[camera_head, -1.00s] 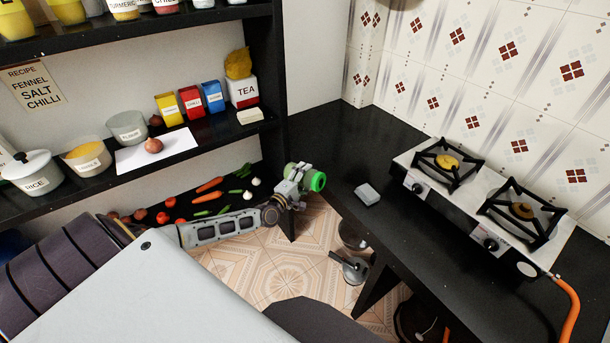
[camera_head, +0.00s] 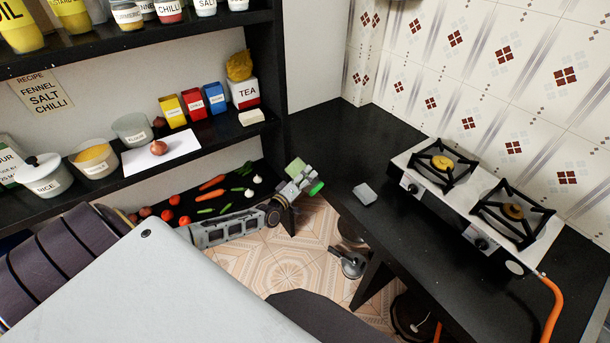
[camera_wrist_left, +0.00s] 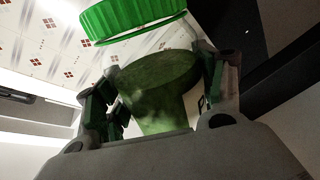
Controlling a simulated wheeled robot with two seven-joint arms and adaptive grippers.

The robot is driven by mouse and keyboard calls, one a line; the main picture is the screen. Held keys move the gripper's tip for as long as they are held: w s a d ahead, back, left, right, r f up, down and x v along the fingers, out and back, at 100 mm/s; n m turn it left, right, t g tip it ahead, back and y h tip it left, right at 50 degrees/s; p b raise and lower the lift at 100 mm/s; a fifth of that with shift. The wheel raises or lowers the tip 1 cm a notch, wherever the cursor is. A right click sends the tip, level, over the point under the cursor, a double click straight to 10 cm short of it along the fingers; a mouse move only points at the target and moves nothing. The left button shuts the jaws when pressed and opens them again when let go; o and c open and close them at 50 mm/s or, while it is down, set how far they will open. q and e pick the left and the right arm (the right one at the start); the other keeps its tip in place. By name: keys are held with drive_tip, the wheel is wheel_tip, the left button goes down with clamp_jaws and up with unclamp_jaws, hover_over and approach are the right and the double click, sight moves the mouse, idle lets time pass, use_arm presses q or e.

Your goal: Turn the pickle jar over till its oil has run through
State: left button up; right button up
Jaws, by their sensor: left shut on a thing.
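The pickle jar (camera_head: 293,167) is pale green with a bright green lid (camera_head: 317,188). My left gripper (camera_head: 297,181) is shut on it near the counter's left edge, over the floor. The jar is tilted, its lid toward the lower right in the head view. In the left wrist view, the jar's green body (camera_wrist_left: 158,85) sits between the two fingers, and the ridged lid (camera_wrist_left: 130,15) shows beyond it across a clear gap. I cannot tell how much oil is in either part. My right gripper is in neither view.
The black counter (camera_head: 345,145) carries a small grey block (camera_head: 365,194) and a two-burner stove (camera_head: 475,200). Shelves at left hold jars, boxes and a pot (camera_head: 42,175). Vegetables lie on a low black surface (camera_head: 265,190). Metal vessels (camera_head: 348,262) stand below the counter.

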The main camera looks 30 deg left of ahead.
use_arm(q)
drive_tip(key=shift+r+m+p, duration=0.15)
drive_tip(key=shift+m+p, duration=0.4)
drive_tip(key=shift+m, duration=1.15)
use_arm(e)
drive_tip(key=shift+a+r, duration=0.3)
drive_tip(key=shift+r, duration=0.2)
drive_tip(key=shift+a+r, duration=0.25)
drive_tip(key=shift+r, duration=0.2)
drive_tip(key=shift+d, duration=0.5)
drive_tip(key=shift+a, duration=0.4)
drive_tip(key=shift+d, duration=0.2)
